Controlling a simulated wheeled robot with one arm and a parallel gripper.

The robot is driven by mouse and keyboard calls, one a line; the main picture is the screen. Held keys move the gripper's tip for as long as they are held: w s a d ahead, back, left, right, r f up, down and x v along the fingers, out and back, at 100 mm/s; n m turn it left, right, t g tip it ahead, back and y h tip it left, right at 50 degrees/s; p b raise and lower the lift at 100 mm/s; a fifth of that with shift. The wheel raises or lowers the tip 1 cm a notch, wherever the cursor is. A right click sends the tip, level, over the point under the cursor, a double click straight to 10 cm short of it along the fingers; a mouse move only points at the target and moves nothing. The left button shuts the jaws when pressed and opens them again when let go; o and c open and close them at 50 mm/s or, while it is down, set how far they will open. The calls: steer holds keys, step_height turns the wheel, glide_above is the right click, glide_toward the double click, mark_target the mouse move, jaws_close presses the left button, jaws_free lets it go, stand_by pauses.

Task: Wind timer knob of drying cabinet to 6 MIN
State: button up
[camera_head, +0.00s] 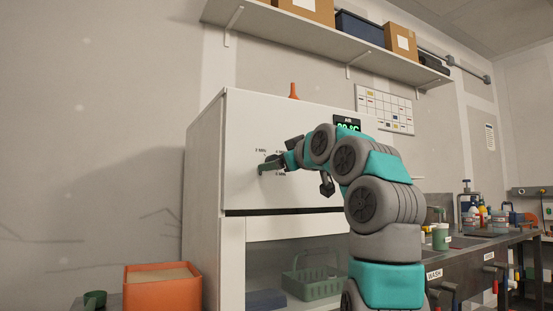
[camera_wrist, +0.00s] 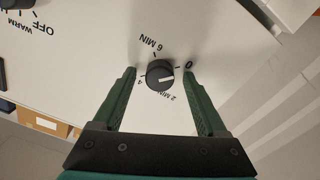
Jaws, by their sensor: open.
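The drying cabinet (camera_head: 300,118) is a white box with a display reading in green digits on its upper front. Its timer knob (camera_wrist: 160,74) is black and round with a white pointer mark. In the wrist view, which is upside down, 6 MIN is above the knob, 0 to the right, 2 MIN at lower right and 4 to the left. The white mark points right, roughly between 0 and 2 MIN. My gripper (camera_wrist: 160,72) is open, its green fingers on either side of the knob with gaps visible. In the head view my gripper (camera_head: 272,164) largely hides the knob.
A second knob (camera_wrist: 16,4) marked OFF and WARM is at the wrist view's upper left. An orange bin (camera_head: 160,290) stands left of the cabinet. A green basket (camera_head: 312,283) is inside its lower window. A sink bench (camera_head: 470,250) is at the right.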

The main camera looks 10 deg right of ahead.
steer(key=n, duration=0.1)
steer(key=n+p, duration=0.1)
steer(key=n, duration=0.1)
steer(key=n+p, duration=0.1)
steer(key=n, duration=0.1)
steer(key=shift+s+a+r, duration=0.1)
steer(key=shift+a+r, duration=0.1)
steer(key=shift+r, duration=0.15)
stand_by(0.3)
steer(key=shift+d+f+n, duration=0.1)
steer(key=shift+f+n, duration=0.2)
steer(key=shift+n, duration=0.2)
steer(key=shift+d+n, duration=0.1)
steer(key=shift+n, duration=0.5)
